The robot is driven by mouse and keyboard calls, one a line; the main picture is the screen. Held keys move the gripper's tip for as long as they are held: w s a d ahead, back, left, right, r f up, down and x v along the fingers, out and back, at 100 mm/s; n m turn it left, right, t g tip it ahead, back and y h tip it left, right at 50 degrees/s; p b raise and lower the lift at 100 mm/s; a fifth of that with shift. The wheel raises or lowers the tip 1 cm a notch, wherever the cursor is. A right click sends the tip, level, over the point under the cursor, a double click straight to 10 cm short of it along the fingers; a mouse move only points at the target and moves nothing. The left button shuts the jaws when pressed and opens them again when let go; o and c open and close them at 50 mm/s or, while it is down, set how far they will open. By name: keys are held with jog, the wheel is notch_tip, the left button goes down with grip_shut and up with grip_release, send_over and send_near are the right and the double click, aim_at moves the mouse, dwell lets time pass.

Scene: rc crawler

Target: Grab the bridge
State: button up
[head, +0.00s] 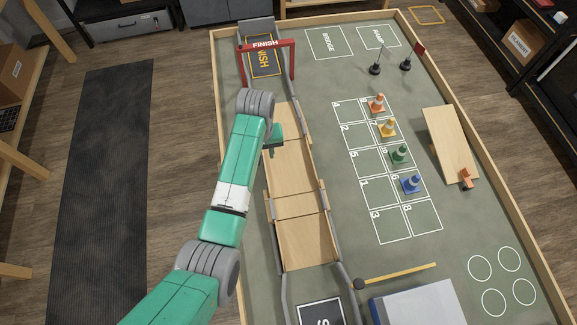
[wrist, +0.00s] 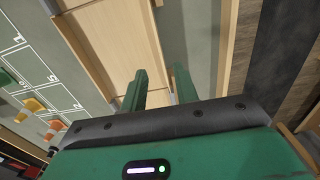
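The bridge (head: 292,160) appears to be part of the light wooden track with raised side edges, running down the mat's left half. Seams divide this wood, and I cannot tell exactly which section is the bridge. My gripper (head: 275,138) is over the track's upper left part, just below the finish gate. In the wrist view, my gripper (wrist: 158,78) has its two green fingers apart, with nothing visibly held between them. I cannot tell whether the fingers touch the wood.
A red finish gate (head: 267,45) stands at the track's far end. Several cones (head: 389,128) stand on a numbered grid to the right. A wooden ramp (head: 445,140) lies farther right. The outlined bridge square (head: 327,43) is empty. A yellow barrier arm (head: 400,274) extends near the front.

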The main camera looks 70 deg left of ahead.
jog(key=shift+f+p, duration=0.3)
jog(key=shift+f, duration=3.65)
jog(key=shift+c, duration=0.4)
grip_shut()
